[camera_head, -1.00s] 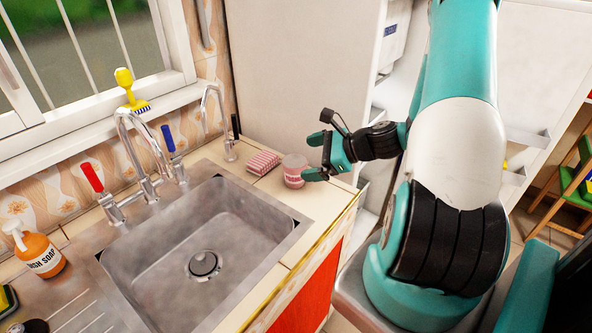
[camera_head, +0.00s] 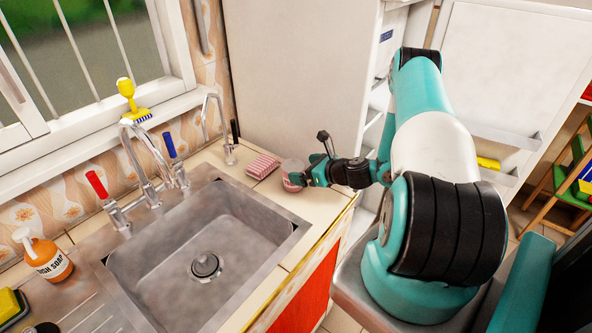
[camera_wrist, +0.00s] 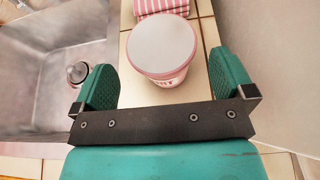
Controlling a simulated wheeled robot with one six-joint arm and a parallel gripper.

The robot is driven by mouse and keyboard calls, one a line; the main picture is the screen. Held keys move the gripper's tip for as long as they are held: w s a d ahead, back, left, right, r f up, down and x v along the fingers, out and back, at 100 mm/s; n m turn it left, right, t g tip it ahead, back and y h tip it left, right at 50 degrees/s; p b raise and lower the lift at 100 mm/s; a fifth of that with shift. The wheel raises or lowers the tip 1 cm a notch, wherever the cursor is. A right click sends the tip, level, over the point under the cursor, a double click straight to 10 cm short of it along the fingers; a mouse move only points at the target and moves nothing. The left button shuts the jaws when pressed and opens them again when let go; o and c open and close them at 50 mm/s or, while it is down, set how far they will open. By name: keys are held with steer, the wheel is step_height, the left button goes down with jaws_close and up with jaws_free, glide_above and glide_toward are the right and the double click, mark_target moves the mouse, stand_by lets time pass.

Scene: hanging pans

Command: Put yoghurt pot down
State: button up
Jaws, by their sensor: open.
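The yoghurt pot (camera_head: 291,173) is small, pink and white with a pale lid. It stands upright on the tiled counter right of the sink. In the wrist view the pot (camera_wrist: 162,50) sits ahead of and between my two green fingers, with a gap on each side. My gripper (camera_head: 305,177) is open at the pot's right side in the head view, low near the counter. In the wrist view my gripper (camera_wrist: 168,85) shows its fingers spread wide. The pot's right side is partly hidden by the fingers in the head view.
A pink striped cloth (camera_head: 262,166) lies behind the pot. The metal sink (camera_head: 200,240) with taps is to the left. A soap bottle (camera_head: 45,257) stands at far left. The counter's front edge is close to the pot; a pale wall panel (camera_head: 300,80) stands behind.

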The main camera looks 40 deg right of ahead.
mark_target(294, 166)
steer(key=p+x, duration=0.1)
steer(key=x, duration=0.1)
steer(key=p+x, duration=0.2)
steer(key=shift+w, duration=0.45)
steer(key=shift+w+f, duration=0.1)
steer(key=shift+w, duration=0.15)
steer(key=c, duration=0.9)
steer(key=shift+c, duration=0.7)
